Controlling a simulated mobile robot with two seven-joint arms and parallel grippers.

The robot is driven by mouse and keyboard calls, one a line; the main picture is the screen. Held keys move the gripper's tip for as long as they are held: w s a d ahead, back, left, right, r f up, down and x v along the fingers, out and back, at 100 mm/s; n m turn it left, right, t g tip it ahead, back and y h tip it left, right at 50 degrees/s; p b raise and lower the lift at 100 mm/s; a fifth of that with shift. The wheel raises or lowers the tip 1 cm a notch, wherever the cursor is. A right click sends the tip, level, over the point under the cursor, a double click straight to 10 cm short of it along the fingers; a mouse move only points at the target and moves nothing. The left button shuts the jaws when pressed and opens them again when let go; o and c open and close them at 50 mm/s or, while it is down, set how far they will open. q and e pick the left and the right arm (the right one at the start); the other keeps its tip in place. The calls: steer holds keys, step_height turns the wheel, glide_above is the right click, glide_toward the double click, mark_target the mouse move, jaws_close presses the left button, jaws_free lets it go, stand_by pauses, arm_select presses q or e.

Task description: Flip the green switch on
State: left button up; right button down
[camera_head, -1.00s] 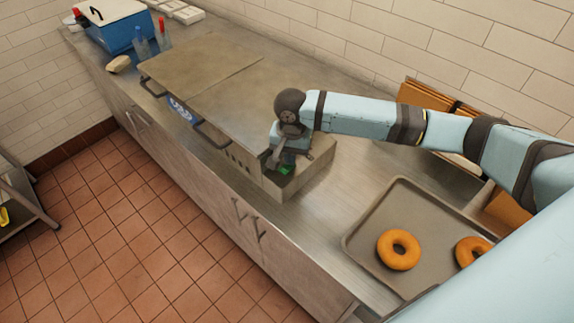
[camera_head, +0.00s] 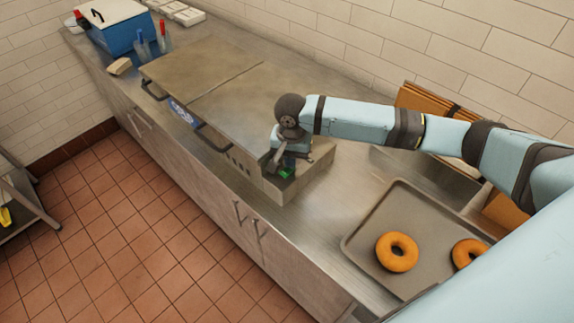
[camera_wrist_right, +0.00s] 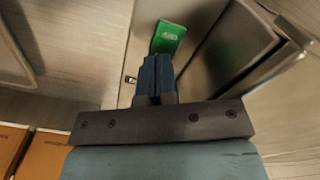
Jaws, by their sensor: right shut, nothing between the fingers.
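The green switch (camera_head: 286,173) sits on the near right end of the metal kettle unit (camera_head: 298,188), just below my right gripper in the head view. In the right wrist view the green switch (camera_wrist_right: 167,38) is a bright green rocker just beyond the fingertips. My right gripper (camera_head: 275,165) is shut and empty, pointing down at the unit. In the wrist view its closed fingers (camera_wrist_right: 155,62) end close to the switch's near edge; I cannot tell whether they touch it. My left gripper is not in view.
A tray (camera_head: 358,232) with two bagels (camera_head: 397,252) lies on the counter at the right. The kettle's flat lids (camera_head: 205,75) with front handles extend to the left. A blue box (camera_head: 118,32) stands at the far left. Brick wall runs behind.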

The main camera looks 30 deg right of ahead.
steer(key=shift+r+p, duration=0.7)
steer(key=shift+r, duration=0.2)
step_height(320, 180, up, 2)
steer(key=p, duration=0.3)
steer(key=shift+r, duration=1.15)
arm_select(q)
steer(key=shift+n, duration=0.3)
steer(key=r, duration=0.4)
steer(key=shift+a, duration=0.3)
